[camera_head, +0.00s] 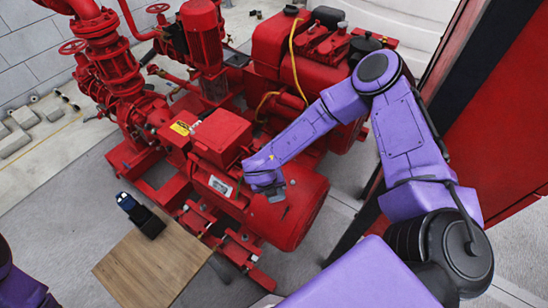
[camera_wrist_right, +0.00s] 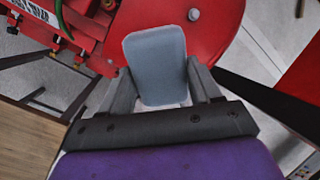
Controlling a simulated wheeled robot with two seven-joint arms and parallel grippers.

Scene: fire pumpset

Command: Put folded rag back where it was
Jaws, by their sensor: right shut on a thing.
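The folded rag (camera_wrist_right: 156,62) is a grey-blue, flat, rounded rectangle in the right wrist view. It stands between the two fingers of my right gripper (camera_wrist_right: 161,84), which is shut on it. In the head view my right gripper (camera_head: 270,189) is over the front of the red motor drum of the pumpset, and a small grey patch shows at its tip. I cannot tell whether the rag touches the drum. My left gripper is out of view; only a purple part of my left arm shows at the lower left.
A wooden table (camera_head: 140,272) stands at the lower left, with a dark and blue device (camera_head: 138,214) at its far corner. The red pumpset (camera_head: 215,138) fills the middle. A red cabinet (camera_head: 495,130) stands at the right.

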